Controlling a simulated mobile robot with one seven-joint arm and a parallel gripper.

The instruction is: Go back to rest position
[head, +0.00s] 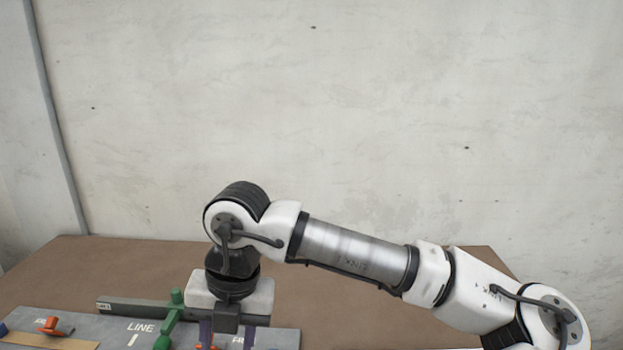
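My arm reaches in from the lower right and bends down at the wrist over the panel. My gripper (228,337) points down near the bottom edge of the head view, beside two purple parts. Its fingertips are cut off or hidden, so I cannot tell whether it is open, shut or touching anything. The grey panel (100,328) lies on the brown table and carries the word LINE. A green lever-like part (171,318) stands on it to the left of my gripper.
A dark grey bar (137,307) lies along the panel's back, partly behind the green part. An orange part (48,325) sits at the left near a tan strip (50,342). The brown table (90,262) is clear behind the panel. A pale wall (330,110) rises behind it.

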